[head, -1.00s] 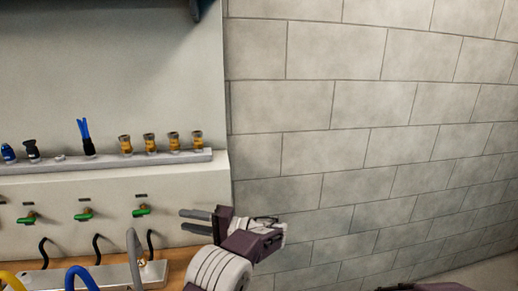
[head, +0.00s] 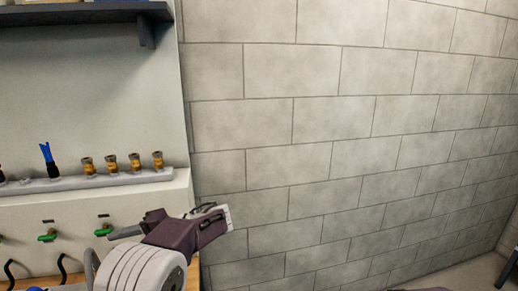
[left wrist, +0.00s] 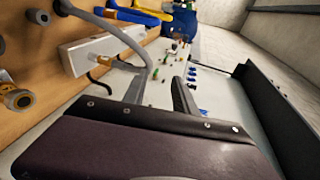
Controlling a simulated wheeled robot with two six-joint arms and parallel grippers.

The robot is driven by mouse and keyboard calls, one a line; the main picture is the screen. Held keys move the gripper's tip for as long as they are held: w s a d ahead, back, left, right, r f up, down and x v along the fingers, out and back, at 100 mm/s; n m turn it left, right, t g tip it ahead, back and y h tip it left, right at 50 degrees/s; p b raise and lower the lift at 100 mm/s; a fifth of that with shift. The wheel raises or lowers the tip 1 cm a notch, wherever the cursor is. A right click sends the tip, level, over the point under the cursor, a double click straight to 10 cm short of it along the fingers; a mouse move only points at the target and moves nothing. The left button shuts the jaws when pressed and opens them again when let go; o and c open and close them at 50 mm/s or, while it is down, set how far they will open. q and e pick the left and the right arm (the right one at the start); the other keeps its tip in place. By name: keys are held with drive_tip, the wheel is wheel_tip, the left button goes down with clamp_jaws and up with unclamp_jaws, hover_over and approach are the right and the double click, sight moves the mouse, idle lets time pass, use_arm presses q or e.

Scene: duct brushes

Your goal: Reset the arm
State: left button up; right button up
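My left gripper (head: 124,233) is at the lower left of the head view, in front of the panel's right edge. Its fingers point left, near a green valve handle (head: 103,230). In the left wrist view its two fingers (left wrist: 160,93) stand apart with nothing between them, so it is open and empty.
A grey ledge (head: 75,183) holds a blue-topped brush (head: 47,160) and several brass fittings (head: 111,163). A dark shelf (head: 70,15) hangs above. A block wall (head: 350,130) fills the right. A grey hose (left wrist: 120,32) curves near the fingers in the left wrist view.

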use_arm(q)
drive_tip(key=s+d+f+g+h+p, duration=0.1)
drive_tip(key=s+d+f+h+p, duration=0.15)
drive_tip(key=s+f+h, duration=0.85)
drive_tip(key=s+d+f+t+h, duration=0.1)
drive_tip(key=s+d+f+h, duration=0.1)
drive_tip(key=d, duration=0.4)
drive_tip(key=s+d+f+t+h, duration=0.2)
drive_tip(key=s+d+f, duration=0.1)
drive_tip(key=d+f, duration=0.3)
drive_tip(key=shift+s+d+f, duration=0.3)
drive_tip(key=shift+s+f, duration=0.05)
drive_tip(key=shift+s, duration=0.05)
idle(0.3)
